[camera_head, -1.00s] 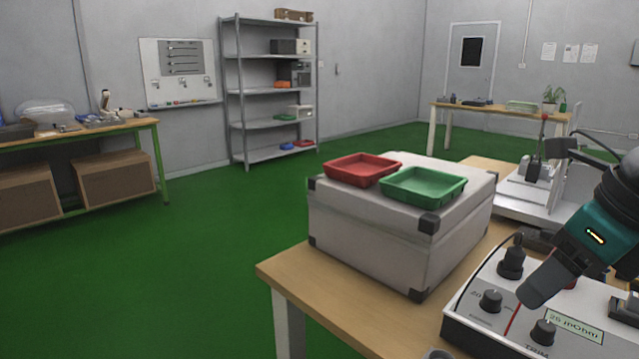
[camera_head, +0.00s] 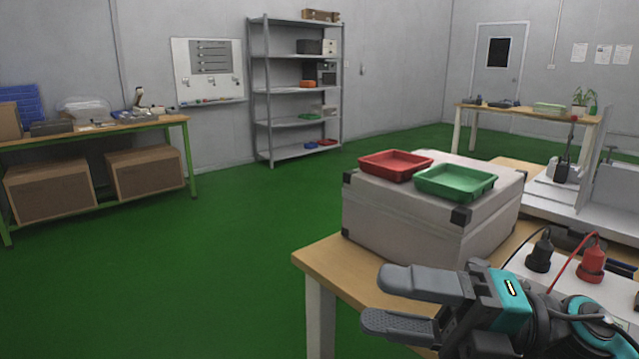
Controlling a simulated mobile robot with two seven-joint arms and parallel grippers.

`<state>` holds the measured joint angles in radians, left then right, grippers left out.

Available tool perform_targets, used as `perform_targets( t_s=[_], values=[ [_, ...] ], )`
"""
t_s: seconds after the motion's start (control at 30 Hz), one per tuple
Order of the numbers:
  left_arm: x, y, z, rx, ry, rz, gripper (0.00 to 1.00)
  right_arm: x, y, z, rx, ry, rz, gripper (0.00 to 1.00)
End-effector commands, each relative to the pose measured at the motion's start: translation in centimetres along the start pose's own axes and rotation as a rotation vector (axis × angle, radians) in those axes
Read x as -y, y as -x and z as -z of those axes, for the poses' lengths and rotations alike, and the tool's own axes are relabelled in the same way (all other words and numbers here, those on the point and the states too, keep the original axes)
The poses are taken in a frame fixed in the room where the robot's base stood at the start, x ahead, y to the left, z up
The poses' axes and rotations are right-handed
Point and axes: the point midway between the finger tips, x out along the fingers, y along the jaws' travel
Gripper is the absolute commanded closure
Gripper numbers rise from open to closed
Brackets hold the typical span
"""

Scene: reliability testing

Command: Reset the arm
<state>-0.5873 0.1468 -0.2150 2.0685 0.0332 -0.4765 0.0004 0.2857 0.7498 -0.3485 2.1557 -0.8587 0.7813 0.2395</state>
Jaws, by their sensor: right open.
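My right gripper (camera_head: 412,305) comes in from the lower right, grey fingers with a teal body. It is open and empty, its two fingers pointing left with a gap between them. It hangs in front of the test device (camera_head: 603,262), covering much of it, and over the near edge of the wooden table (camera_head: 322,262). My left gripper is not in view.
A grey case (camera_head: 400,218) stands on the table, with a red tray (camera_head: 395,165) and a green tray (camera_head: 455,181) on top. A black plug (camera_head: 541,252) and a red plug (camera_head: 591,262) sit on the device. Green floor (camera_head: 240,250) is clear to the left.

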Motion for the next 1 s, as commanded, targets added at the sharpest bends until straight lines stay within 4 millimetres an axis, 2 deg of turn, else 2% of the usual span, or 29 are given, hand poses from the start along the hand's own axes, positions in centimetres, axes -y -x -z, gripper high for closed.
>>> perform_targets(
  t_s=[0.07, 0.17, 0.27, 0.33, 0.4, 0.47, 0.5, 0.6, 0.67, 0.7, 0.73, 0.77, 1.0],
  values=[
    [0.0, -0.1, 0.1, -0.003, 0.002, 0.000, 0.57, 1.0, 0.4, -1.9, 0.194, -0.197, -0.172, 0.41],
    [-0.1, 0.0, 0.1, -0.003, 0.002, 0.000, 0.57, 4.0, 2.5, -4.3, 0.463, -0.447, -0.327, 0.41],
    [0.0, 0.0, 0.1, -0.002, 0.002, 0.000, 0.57, 9.5, 5.6, -5.5, 0.750, -0.721, -0.421, 0.41],
    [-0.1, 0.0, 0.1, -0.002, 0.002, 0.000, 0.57, 14.3, 8.0, -4.8, 0.949, -0.920, -0.448, 0.41],
    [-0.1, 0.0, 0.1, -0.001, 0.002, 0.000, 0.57, 18.8, 9.9, -3.1, 1.116, -1.096, -0.449, 0.41],
    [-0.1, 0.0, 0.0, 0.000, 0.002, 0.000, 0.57, 22.4, 11.2, -1.0, 1.240, -1.239, -0.435, 0.41],
    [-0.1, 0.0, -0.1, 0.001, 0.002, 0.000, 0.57, 24.5, 11.9, 0.6, 1.315, -1.328, -0.420, 0.41],
    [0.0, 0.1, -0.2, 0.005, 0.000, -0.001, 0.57, 29.2, 13.1, 5.3, 1.477, -1.541, -0.370, 0.41],
    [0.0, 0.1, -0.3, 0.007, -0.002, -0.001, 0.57, 31.4, 13.5, 8.5, 1.559, -1.667, -0.334, 0.41],
    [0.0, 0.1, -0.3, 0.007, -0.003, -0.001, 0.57, 32.8, 13.6, 10.7, 1.609, -1.749, -0.306, 0.41],
    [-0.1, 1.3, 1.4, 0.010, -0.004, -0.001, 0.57, 30.5, 13.4, 9.7, 1.602, -1.727, -0.312, 0.41],
    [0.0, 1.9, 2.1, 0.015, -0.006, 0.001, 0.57, 29.4, 13.4, 9.4, 1.603, -1.715, -0.313, 0.41],
    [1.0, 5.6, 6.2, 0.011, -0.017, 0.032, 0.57, 24.1, 13.8, 8.7, 1.632, -1.684, -0.315, 0.41]
  ],
)
